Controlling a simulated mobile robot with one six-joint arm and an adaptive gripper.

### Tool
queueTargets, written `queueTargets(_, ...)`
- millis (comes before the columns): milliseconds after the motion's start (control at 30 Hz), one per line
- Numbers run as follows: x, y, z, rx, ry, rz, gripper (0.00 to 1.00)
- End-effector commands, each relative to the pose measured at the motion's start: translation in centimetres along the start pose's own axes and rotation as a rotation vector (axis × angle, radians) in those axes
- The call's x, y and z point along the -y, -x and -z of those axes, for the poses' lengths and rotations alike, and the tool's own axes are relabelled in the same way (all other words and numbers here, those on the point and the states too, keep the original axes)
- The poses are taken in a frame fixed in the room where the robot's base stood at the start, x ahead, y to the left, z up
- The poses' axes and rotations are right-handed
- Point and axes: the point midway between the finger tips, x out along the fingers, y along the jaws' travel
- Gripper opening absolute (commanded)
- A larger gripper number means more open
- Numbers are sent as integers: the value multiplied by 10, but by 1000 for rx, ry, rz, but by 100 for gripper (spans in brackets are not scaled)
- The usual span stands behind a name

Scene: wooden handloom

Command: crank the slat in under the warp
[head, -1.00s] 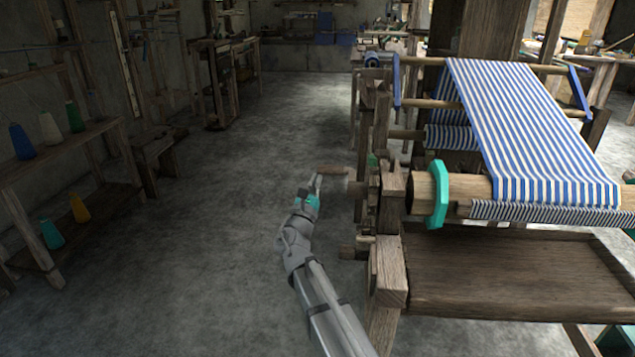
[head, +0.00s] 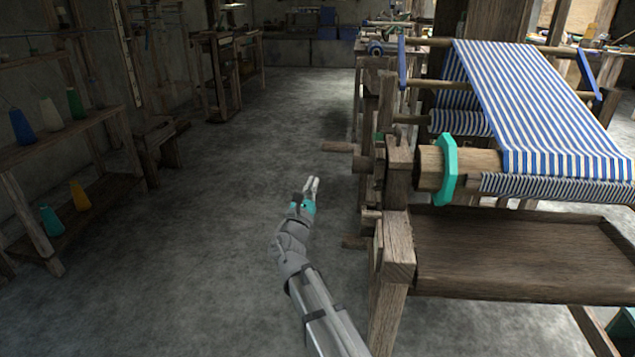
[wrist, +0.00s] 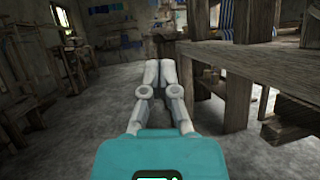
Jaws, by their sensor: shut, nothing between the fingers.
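The loom stands at the right of the head view, with the blue-and-white striped warp (head: 530,105) running down over a thick wooden roller (head: 470,165). A teal collar (head: 445,170) sits on the roller's left end. In the wrist view my gripper's fingers (wrist: 160,70) lie together. I cannot make out a separate slat.
A wooden tray (head: 520,255) is under the roller. At the left, a shelf (head: 110,140) holds several yarn cones. The concrete floor (head: 230,200) between shelf and loom is clear. The loom's post (head: 398,250) stands close right of my arm.

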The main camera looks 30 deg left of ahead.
Motion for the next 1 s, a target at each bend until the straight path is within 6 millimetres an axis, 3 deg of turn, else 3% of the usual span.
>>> queueTargets(533,1,49,30,0,1,2,0)
queueTargets(1000,1,59,36,0,1,3,0)
